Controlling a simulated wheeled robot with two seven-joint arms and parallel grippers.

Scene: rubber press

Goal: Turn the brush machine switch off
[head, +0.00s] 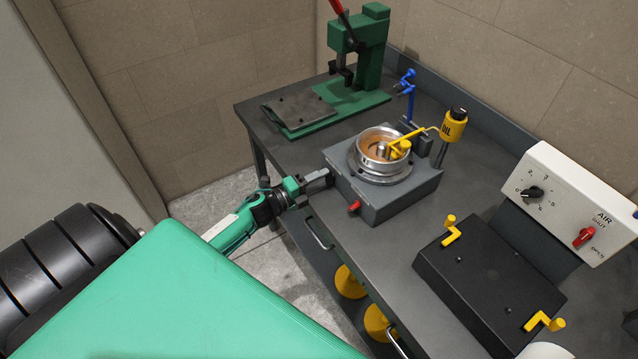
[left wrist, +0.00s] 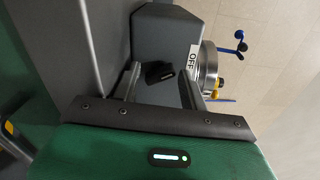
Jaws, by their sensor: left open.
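The brush machine (head: 385,205) is a grey box with a round metal bowl on top, standing on the dark workbench. In the left wrist view its grey body (left wrist: 165,35) fills the upper middle, with a white OFF label (left wrist: 194,55). A small black switch-like part (left wrist: 158,72) with a pale mark shows near the label; its exact position is hard to tell. My left gripper (head: 325,178) is open and empty close to the machine's left face. In the left wrist view its two fingers lie either side of the black part. Contact cannot be told. My right gripper is out of view.
A red knob (head: 354,207) juts from the machine's front. A yellow oil can (head: 453,126) and blue fitting (head: 407,82) stand behind it. A green press (head: 360,55) is at the back. A black box (head: 490,280) with yellow handles and a white control panel (head: 570,205) are at right.

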